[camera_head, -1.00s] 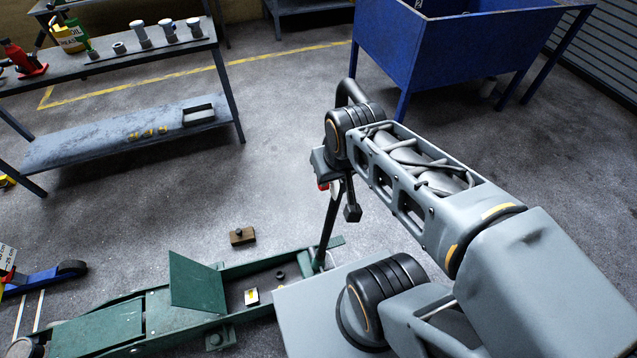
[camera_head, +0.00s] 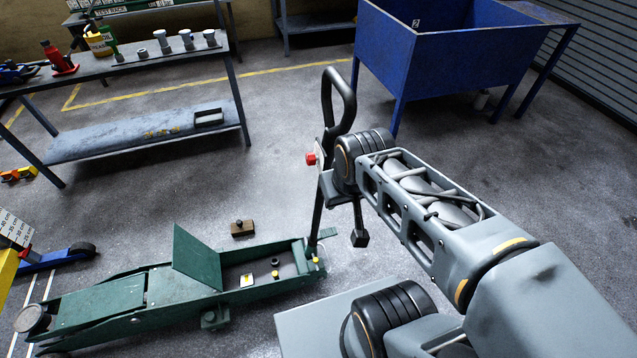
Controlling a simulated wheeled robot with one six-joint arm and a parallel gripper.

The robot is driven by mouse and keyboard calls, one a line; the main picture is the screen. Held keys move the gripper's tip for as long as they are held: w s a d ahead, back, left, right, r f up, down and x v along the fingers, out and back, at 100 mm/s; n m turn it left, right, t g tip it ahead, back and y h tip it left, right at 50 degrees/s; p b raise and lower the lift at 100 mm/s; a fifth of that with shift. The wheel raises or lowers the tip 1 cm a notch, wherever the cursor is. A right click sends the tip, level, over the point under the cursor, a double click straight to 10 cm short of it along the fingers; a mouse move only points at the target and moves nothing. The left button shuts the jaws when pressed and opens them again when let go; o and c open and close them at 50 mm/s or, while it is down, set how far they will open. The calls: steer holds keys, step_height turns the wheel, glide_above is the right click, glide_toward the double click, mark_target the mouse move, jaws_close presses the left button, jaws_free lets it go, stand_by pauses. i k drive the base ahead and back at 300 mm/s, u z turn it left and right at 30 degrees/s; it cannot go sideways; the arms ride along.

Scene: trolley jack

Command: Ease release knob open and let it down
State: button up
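The green trolley jack (camera_head: 110,302) stands on the floor at lower left, its round saddle (camera_head: 33,318) at its left end and low. Its black handle (camera_head: 338,82) rises nearly upright from the right end and ends in a loop. A red knob (camera_head: 311,158) sits on the handle below the loop; it looks like the release knob. My gripper (camera_head: 331,186) is at the handle beside and just below the red knob. My wrist hides most of it, so I cannot tell whether its fingers touch the knob or how far they are open.
A grey workbench (camera_head: 150,70) with a red bottle jack (camera_head: 60,62) and sockets stands at upper left. A blue tub on legs (camera_head: 450,60) stands at upper right. A small brown block (camera_head: 242,228) lies behind the jack. A blue jack (camera_head: 55,258) is at the left edge. The floor between is clear.

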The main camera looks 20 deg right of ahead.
mark_target(311, 158)
steer(key=z, duration=0.15)
steer(key=k, duration=0.4)
steer(key=u, duration=1.05)
steer(key=i, duration=0.95)
steer(key=z, duration=0.15)
